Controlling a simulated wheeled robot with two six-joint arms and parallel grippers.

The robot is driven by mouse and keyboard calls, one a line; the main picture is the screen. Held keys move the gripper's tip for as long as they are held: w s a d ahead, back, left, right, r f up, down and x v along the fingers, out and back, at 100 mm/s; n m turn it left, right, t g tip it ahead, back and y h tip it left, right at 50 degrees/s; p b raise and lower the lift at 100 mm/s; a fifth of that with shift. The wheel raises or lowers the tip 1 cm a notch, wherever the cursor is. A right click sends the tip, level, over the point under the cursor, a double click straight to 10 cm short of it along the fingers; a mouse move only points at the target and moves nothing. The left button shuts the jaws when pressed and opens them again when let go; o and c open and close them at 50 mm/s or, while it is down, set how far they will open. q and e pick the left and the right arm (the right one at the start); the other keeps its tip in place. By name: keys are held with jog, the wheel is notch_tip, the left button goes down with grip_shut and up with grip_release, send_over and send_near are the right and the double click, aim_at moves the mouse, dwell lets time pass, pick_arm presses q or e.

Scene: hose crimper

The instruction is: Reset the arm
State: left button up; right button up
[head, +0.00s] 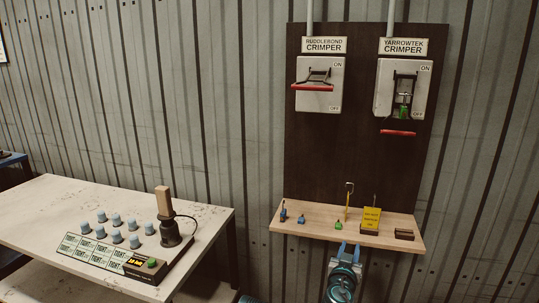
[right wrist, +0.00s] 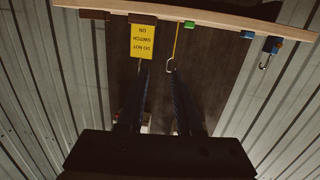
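In the right wrist view, the two dark fingers (right wrist: 158,70) stand apart. Beyond them are a yellow tag (right wrist: 143,40) with upside-down text and a yellow upright piece with a metal loop (right wrist: 170,68). The loop overlaps the right finger's tip in that view; I see no grip on it. My left gripper is not in view.
The Ruddlebond switch (head: 320,75) and the Yarrowtek switch (head: 417,78), with a green item (head: 404,110) in it, hang on a dark board (head: 355,150). Small blue, green and brown items sit on the shelf. A white table (head: 60,195) stands left.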

jog(key=s+a+f+n+g+y, duration=0.1)
jog(key=s+a+f+n+g, duration=0.1)
jog(key=s+a+f+g, duration=0.55)
jog(key=s+a+f+n+g+y, duration=0.2)
jog(key=s+a+f+g, duration=0.15)
jog(key=s+f, duration=0.5)
jog(key=s+a+f+n+g+y, duration=0.2)
jog(key=s+a+f+n+g, duration=0.2)
jog(key=s+a, duration=0.2)
notch_tip(320, 180, up, 12)
jog(key=p, duration=1.2)
jog(key=shift+s+a+r+g, duration=0.15)
jog(key=shift+s+r+g, duration=0.05)
jog(key=shift+s+g, duration=0.2)
